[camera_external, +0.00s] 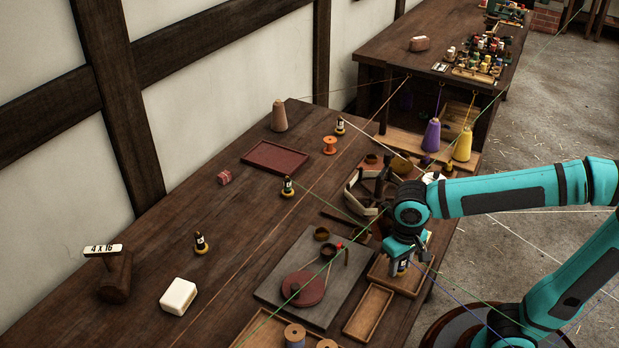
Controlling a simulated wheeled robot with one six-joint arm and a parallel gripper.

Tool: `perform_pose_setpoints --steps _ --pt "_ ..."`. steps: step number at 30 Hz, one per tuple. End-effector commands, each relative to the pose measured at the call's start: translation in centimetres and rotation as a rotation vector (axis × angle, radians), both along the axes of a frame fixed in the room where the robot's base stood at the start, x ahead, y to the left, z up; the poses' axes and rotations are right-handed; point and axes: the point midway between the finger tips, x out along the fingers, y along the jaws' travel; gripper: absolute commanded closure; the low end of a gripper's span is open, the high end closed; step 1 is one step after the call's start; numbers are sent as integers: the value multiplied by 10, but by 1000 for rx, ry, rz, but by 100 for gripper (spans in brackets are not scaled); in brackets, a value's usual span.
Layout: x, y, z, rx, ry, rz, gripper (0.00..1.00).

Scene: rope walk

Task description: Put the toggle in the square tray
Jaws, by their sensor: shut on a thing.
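My gripper (400,264) points down over the right edge of the table and is shut on a small dark piece with a pale label (402,268), apparently the toggle. The fingers hide most of it. Directly below is a wooden tray with a squarish outline (414,291), apparently the square tray. My gripper covers its back part, and I cannot tell if the piece touches the tray floor.
A narrow wooden tray (368,312) lies just in front of the square one. A grey board (270,292) with a red disc (303,289) lies to the left. A curved wooden device (358,190) stands close behind my gripper. Thin cords cross nearby. The table's left middle is mostly clear.

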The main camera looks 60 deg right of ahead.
Motion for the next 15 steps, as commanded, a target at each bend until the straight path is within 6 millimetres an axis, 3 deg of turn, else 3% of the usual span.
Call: perform_pose_setpoints --steps 11,12,15 --pt "0 0 -5 0 0 0 90" --pt "0 0 -5 0 0 0 65" --pt "0 0 -5 0 0 0 45"
